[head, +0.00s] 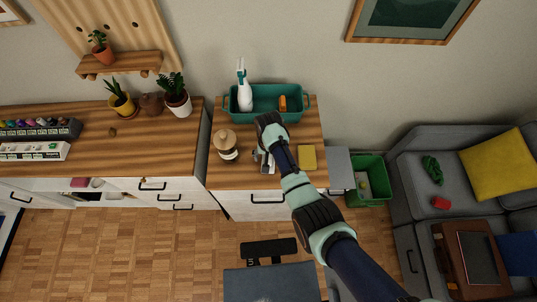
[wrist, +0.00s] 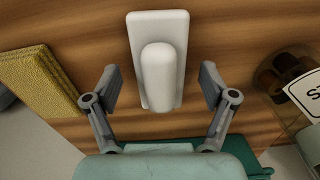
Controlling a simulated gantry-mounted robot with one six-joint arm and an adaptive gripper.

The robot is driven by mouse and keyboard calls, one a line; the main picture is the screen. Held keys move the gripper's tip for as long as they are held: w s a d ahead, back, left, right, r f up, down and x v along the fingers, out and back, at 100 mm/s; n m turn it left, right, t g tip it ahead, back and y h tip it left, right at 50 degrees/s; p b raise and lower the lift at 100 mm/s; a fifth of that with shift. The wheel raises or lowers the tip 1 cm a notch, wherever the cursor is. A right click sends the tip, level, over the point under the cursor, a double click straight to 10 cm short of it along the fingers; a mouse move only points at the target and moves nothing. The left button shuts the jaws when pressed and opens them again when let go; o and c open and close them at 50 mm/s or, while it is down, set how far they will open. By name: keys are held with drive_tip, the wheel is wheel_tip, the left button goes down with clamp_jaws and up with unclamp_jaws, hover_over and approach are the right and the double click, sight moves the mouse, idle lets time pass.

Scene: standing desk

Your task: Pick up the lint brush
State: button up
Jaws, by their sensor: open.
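The white lint brush (wrist: 157,40) lies on the wooden desk top in the wrist view, a flat pale base with a rounded raised handle. My gripper (wrist: 162,88) is open, one finger to each side of the brush, with visible gaps between the fingers and its sides. Its near end reaches down towards my gripper's palm. In the head view my gripper (head: 263,161) is over the front middle of the desk, and it and my arm hide most of the brush.
A lidded jar (head: 227,145) stands to the left. A teal tray (head: 293,117) with a white spray bottle (head: 244,92) and an orange item (head: 282,103) is behind. Bare wood lies around the brush.

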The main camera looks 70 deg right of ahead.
drive_tip(key=c, duration=1.3)
drive_tip(key=shift+o, duration=0.2)
wheel_tip(320, 180, up, 20)
drive_tip(key=p, duration=0.6)
